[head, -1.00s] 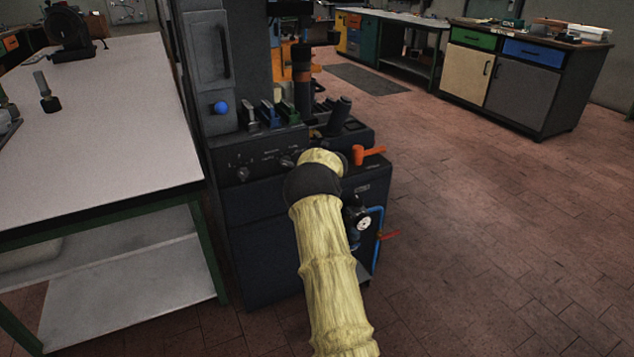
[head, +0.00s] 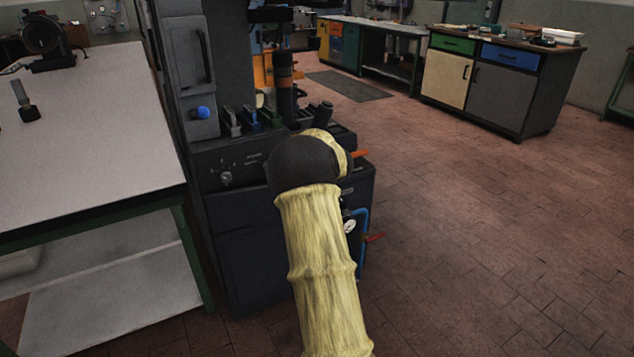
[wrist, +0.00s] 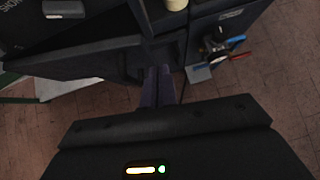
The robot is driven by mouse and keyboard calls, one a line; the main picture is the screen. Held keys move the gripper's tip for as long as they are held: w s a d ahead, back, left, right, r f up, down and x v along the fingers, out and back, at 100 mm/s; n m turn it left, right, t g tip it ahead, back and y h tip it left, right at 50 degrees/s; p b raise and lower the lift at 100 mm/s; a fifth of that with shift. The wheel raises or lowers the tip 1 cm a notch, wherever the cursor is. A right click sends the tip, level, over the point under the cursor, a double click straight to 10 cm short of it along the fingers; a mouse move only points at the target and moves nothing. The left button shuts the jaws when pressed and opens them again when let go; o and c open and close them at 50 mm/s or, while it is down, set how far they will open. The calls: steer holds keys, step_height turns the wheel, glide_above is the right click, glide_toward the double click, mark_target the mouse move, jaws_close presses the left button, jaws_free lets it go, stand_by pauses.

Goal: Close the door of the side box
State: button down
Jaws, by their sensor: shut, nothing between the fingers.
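The press (head: 265,245) is a dark machine beside the bench. A tall grey panel (head: 186,60) with a dark vertical handle (head: 203,55) and a blue knob (head: 202,112) is on the left of its column. I cannot tell for sure whether this is the side box door, or whether it stands ajar. My arm in its yellowish sleeve hides my gripper in the head view. In the wrist view my gripper (wrist: 158,72) is shut and empty, its dark fingers pointing at the dark body of the press. Contact there cannot be made out.
A light-topped bench (head: 85,130) stands close on the left. The tiled floor (head: 480,230) on the right is clear up to a cabinet (head: 495,85).

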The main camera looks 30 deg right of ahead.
steer(key=shift+s+r, duration=0.2)
steer(key=s+a+f+m+t+y+p, duration=0.25)
steer(key=a+f+m+y+p, duration=0.3)
steer(key=a+f+m, duration=0.5)
steer(key=s+d+r+m+t+h+p, duration=0.2)
steer(key=s+m+t+h, duration=0.1)
steer(key=m, duration=1)
steer(key=s+d+r+m+t+h+p, duration=0.1)
steer(key=s+m+t+h+p, duration=0.2)
steer(key=m, duration=1)
steer(key=h, duration=0.3)
steer(key=shift+s+d+r+p, duration=0.15)
steer(key=shift+d+r+p, duration=0.2)
steer(key=shift+m, duration=0.25)
